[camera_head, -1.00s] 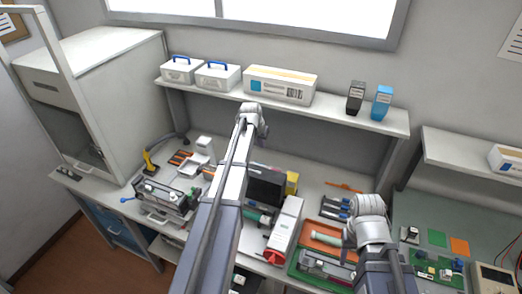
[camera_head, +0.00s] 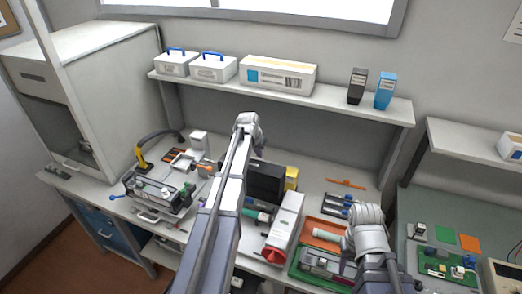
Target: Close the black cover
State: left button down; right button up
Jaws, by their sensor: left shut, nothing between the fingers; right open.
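A black box-like part with a flat black face (camera_head: 266,184), which looks like the black cover, stands on the bench in the middle of the camera_head view. Its left side is hidden behind my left arm, and I cannot tell how far open it is. My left arm rises from the bottom to a joint just left of the black part. My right arm shows at the lower right, over the front of the bench. Neither gripper's fingers can be made out; both are hidden or out of view.
A white box with a red funnel-like piece (camera_head: 272,255) stands just in front. A green tray (camera_head: 296,265) and orange tray (camera_head: 313,227) lie to the right. A yellow block (camera_head: 291,178) touches or nearly touches the black part's right. A shelf (camera_head: 330,106) hangs behind.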

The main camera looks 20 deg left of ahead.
pick_arm(q)
jog(key=shift+s, duration=0.15)
jog(key=shift+s+r+t, duration=0.1)
jog(key=shift+s+t, duration=0.2)
jog(key=shift+s, duration=0.2)
